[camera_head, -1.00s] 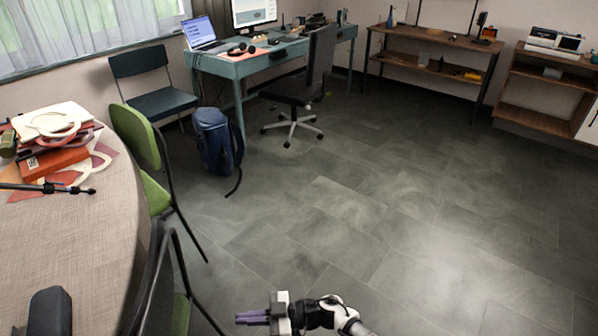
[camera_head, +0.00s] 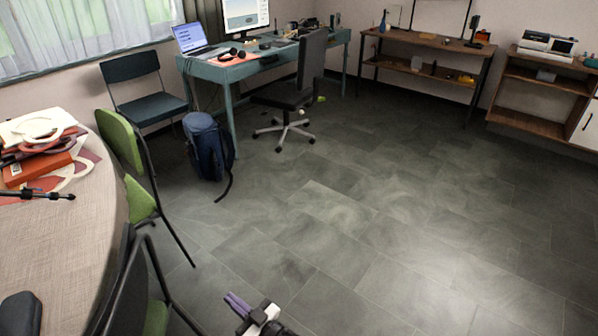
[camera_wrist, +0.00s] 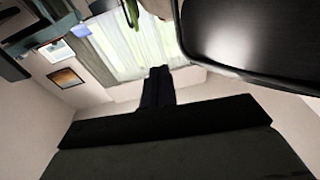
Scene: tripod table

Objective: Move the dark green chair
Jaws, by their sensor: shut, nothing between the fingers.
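A dark green-teal chair (camera_head: 150,101) stands by the window, left of the desk, in the head view. It is upright, with its seat toward the room. My gripper (camera_head: 232,299) is low at the bottom edge of the head view, shut and empty, far from that chair. A nearer chair (camera_head: 128,284) at the round table has a dark back and a green seat, partly cut off by the frame. In the wrist view my shut fingers (camera_wrist: 158,85) point toward the curtained window. A dark glossy panel with a rounded frame (camera_wrist: 255,40) is close at upper right.
The round table (camera_head: 70,245) fills the left side. A light green chair (camera_head: 122,140) stands at it. A blue backpack (camera_head: 205,146) sits on the floor before the desk (camera_head: 215,70), near an office chair (camera_head: 290,95). The tiled floor (camera_head: 400,220) at centre and right is clear.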

